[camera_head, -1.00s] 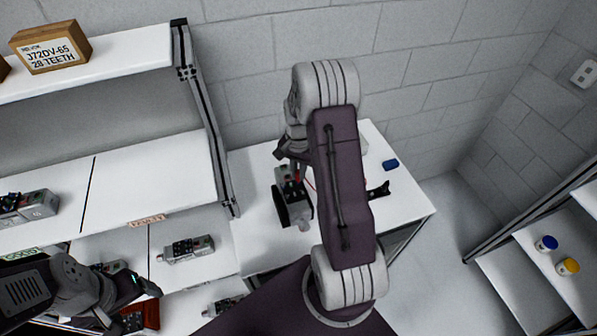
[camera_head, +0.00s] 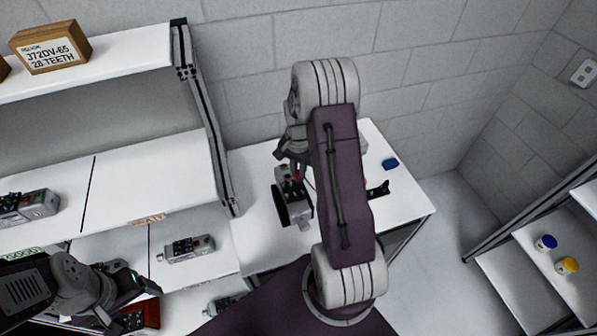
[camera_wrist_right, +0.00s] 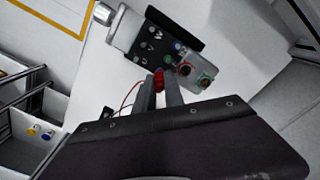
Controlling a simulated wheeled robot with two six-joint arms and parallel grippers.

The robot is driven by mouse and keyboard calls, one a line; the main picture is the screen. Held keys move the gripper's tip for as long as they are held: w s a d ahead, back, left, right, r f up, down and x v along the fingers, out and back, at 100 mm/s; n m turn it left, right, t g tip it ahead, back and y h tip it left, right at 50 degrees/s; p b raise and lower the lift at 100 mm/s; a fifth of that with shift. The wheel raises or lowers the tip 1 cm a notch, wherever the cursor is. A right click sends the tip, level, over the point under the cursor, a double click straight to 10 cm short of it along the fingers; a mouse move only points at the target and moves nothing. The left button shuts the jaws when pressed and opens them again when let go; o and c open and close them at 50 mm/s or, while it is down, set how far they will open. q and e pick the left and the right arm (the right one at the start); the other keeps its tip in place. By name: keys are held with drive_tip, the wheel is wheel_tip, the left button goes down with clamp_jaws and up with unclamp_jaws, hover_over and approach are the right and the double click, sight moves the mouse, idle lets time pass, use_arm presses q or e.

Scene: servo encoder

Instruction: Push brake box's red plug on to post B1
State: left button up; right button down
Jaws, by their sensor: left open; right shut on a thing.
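The unit on the table (camera_head: 305,212), grey with a black disc on its left side, stands below my right gripper (camera_head: 297,166). In the right wrist view my right gripper (camera_wrist_right: 160,92) is shut on the red plug (camera_wrist_right: 158,79), which has a thin red wire (camera_wrist_right: 129,96). The plug is close to the unit's terminal end (camera_wrist_right: 190,72), where coloured round posts show. I cannot read the post labels or tell whether the plug touches one.
The white table (camera_head: 262,250) also carries a blue object (camera_head: 390,164) and a black clamp-like item (camera_head: 378,190). Shelves on the left hold several grey units, one a grey box (camera_head: 188,248). A right-hand rack holds a blue-banded (camera_head: 546,243) and a yellow-banded jar (camera_head: 567,265).

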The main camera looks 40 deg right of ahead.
drive_tip(key=shift+f, duration=0.15)
drive_tip(key=c, duration=1.3)
unclamp_jaws()
drive_tip(key=shift+c, duration=0.2)
wheel_tip(320, 180, up, 7)
drive_tip(key=p, duration=0.6)
